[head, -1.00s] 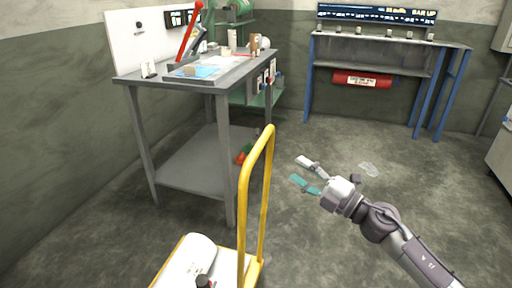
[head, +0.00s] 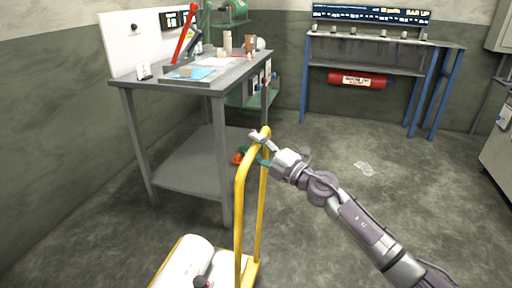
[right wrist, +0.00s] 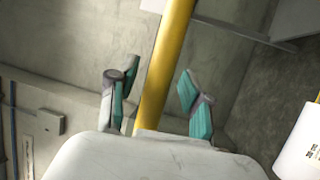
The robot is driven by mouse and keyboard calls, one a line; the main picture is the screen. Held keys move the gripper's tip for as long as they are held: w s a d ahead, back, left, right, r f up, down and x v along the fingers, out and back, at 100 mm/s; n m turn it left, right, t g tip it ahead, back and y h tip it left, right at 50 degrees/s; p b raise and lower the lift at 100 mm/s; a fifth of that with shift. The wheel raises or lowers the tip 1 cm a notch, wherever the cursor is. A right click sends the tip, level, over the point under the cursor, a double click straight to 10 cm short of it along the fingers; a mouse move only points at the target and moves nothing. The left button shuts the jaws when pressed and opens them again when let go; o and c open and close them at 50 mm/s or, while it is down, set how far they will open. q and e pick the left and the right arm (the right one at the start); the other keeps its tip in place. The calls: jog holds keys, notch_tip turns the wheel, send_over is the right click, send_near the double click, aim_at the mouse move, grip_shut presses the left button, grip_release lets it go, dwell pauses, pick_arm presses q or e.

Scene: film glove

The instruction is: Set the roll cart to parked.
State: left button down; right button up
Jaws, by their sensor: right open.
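The roll cart has a yellow tubular handle (head: 240,205) and a low yellow deck at the bottom of the head view. A white roll (head: 187,262) lies on the deck. My right gripper (head: 261,150) is at the top of the handle, near its far bend. In the right wrist view the yellow handle bar (right wrist: 165,65) passes between the two teal-padded fingers, with a gap on both sides. The right gripper is open around the bar. The cart's wheels are hidden. My left gripper is not in view.
A grey workbench (head: 190,165) with a red-handled tool (head: 184,33) stands just behind the cart. A blue-legged bench (head: 370,45) with a red cylinder (head: 360,80) is at the back. A clear scrap (head: 365,168) lies on the floor. The right floor is mostly open.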

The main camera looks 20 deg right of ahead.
jog(key=shift+c, duration=0.3)
grip_shut()
jog(key=shift+w+a, duration=0.1)
